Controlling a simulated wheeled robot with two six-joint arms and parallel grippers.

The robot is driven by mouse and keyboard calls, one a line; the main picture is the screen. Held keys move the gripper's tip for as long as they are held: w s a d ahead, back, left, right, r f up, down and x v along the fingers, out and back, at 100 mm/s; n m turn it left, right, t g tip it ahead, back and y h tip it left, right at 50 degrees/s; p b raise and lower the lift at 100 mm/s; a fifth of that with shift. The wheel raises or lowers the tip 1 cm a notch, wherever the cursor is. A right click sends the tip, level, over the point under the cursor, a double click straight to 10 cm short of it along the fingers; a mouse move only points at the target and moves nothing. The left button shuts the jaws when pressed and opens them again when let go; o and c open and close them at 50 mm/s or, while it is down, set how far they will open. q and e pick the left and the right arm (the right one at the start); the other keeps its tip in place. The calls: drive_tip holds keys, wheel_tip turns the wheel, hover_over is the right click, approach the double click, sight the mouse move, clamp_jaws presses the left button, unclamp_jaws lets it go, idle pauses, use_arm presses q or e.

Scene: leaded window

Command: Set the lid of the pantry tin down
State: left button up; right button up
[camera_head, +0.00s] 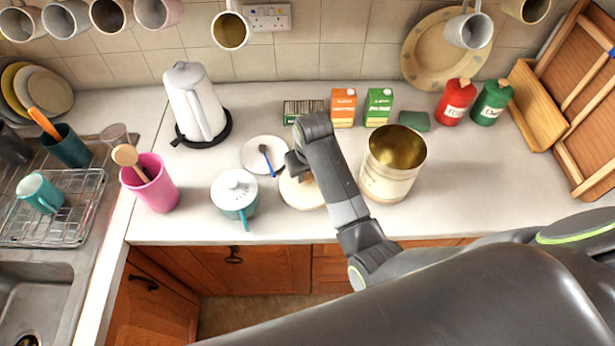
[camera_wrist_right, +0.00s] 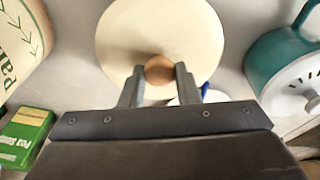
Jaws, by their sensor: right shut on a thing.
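The pantry tin's lid (camera_head: 302,199) is a round cream disc with a wooden knob. It is left of the open pantry tin (camera_head: 388,186), at or just above the counter; I cannot tell if it touches. My right gripper (camera_head: 299,174) is shut on the knob, partly hidden by my arm in the head view. In the right wrist view the knob (camera_wrist_right: 159,69) sits between the fingers (camera_wrist_right: 158,74), with the lid (camera_wrist_right: 160,25) beyond. The cream tin (camera_wrist_right: 22,45) is at the left edge there. My left gripper is not in view.
An orange carton (camera_head: 343,108) and a green carton (camera_head: 378,107) stand farther back. The counter's front edge (camera_head: 290,242) is near.

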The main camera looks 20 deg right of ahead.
sight(308, 176)
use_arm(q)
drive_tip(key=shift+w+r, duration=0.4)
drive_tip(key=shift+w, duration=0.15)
use_arm(e)
drive_tip(key=shift+f, duration=1.65)
drive_tip(key=o, duration=1)
drive_tip(key=shift+f, duration=0.1)
drive_tip(key=shift+c, duration=0.2)
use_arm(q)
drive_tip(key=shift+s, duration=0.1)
use_arm(e)
drive_tip(key=shift+r, duration=0.55)
drive_tip(key=r, duration=0.3)
drive_tip(key=s+r+b, duration=0.1)
drive_tip(key=r, duration=0.1)
drive_tip(key=r+b, duration=0.1)
drive_tip(key=r, duration=0.2)
drive_tip(key=shift+s+r, duration=0.15)
drive_tip(key=shift+r, duration=0.2)
drive_tip(key=shift+s+r+p, duration=0.1)
drive_tip(key=shift+r+p, duration=0.6)
drive_tip(key=shift+p, duration=0.05)
use_arm(q)
drive_tip(key=shift+p, duration=0.5)
use_arm(e)
drive_tip(key=shift+s+d+r, duration=0.1)
drive_tip(key=shift+s+r, duration=0.05)
drive_tip(key=shift+r, duration=0.35)
